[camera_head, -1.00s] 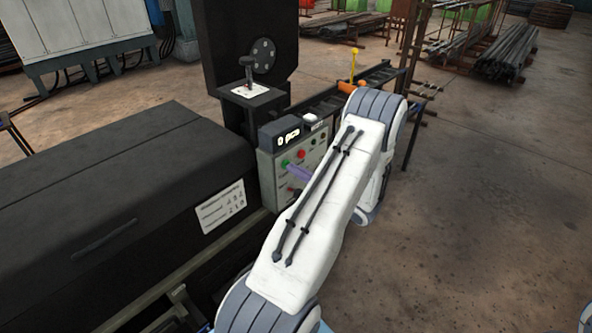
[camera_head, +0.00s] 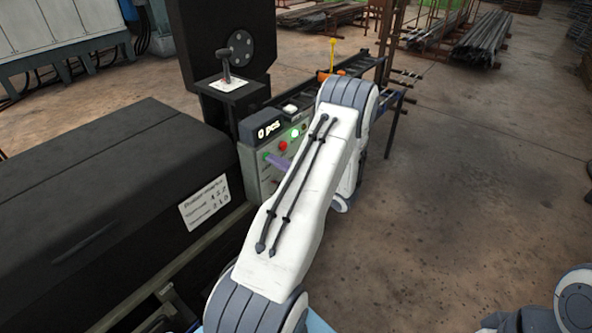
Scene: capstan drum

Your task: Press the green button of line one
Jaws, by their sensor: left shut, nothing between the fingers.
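The grey control panel (camera_head: 251,172) stands beside the dark machine, with a display box (camera_head: 264,129) on top reading "0 pcs". A green button (camera_head: 265,154) shows on the panel's left side, mostly covered. The purple fingers of my left gripper (camera_head: 272,159) are shut and empty, with their tips at this button; they look in contact or very close. A red button (camera_head: 283,146) sits to the upper right of it, and a lamp (camera_head: 295,133) glows bright green-white. My left arm hides the panel's lower right part. My right gripper is out of view.
A lever on a white plate (camera_head: 227,84) stands behind the panel. The long dark machine cover (camera_head: 110,190) lies to the left. A rail with an orange and yellow part (camera_head: 331,72) runs behind my arm. The floor at right is open.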

